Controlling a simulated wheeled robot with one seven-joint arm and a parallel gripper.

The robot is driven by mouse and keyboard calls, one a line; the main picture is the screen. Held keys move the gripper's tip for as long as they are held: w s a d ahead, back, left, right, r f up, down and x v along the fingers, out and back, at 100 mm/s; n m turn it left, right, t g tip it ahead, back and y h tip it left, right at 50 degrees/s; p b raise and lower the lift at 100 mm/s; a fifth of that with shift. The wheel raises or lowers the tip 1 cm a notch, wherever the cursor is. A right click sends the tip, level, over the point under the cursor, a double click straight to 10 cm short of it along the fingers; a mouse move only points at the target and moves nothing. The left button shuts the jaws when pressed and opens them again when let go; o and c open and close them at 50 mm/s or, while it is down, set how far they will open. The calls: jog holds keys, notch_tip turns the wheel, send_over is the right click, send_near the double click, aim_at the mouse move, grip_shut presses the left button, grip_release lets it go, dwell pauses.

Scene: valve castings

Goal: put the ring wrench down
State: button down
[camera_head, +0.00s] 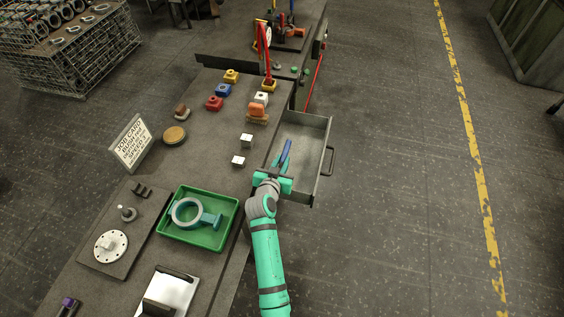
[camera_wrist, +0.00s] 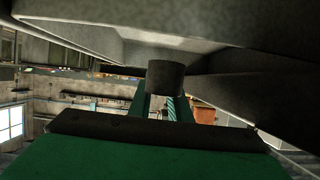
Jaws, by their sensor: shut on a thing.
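My gripper (camera_head: 281,166) is over the open grey drawer (camera_head: 318,180), with its jaws shut. A slim blue piece (camera_head: 286,152) shows at the jaws in the head view; I take it for part of the ring wrench, but cannot make out its ring. In the wrist view, a dark rounded end (camera_wrist: 165,77) stands at the tips of my green fingers (camera_wrist: 160,106), with broad grey surfaces above it. Whether the held thing touches the drawer floor is hidden.
The workbench (camera_head: 215,145) lies left of the drawer. A green tray (camera_head: 212,240) holds a teal ring-shaped part (camera_head: 187,213). Two white blocks (camera_head: 246,140) sit near the bench edge. A job card (camera_head: 131,143) stands at left. The floor right of the drawer is clear.

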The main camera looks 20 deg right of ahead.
jog(key=c, duration=1.6)
grip_release()
jog(key=shift+s+f, duration=0.25)
jog(key=shift+f, duration=0.4)
jog(key=shift+c, duration=0.2)
jog(key=shift+r, duration=0.15)
jog(key=w+r+v, duration=0.1)
jog(key=v, duration=1.1)
jog(key=s+a+f+n+t+y, duration=0.1)
jog(key=s+a+f+n+y, duration=0.3)
jog(key=s, duration=0.5)
jog(key=s+a+f+n+t+y, duration=0.1)
jog(key=s+a, duration=0.4)
jog(key=s, duration=0.5)
jog(key=s+a+r+n+t+y, duration=0.1)
jog(key=s+a+r, duration=0.1)
jog(key=s+r, duration=0.3)
jog(key=s+a+r+t+y, duration=0.1)
jog(key=s+r, duration=0.4)
jog(key=s, duration=0.7)
jog(key=shift+s+a+r+n+y, duration=0.3)
jog(key=shift+s+a+r+n, duration=0.1)
jog(key=shift+a, duration=0.35)
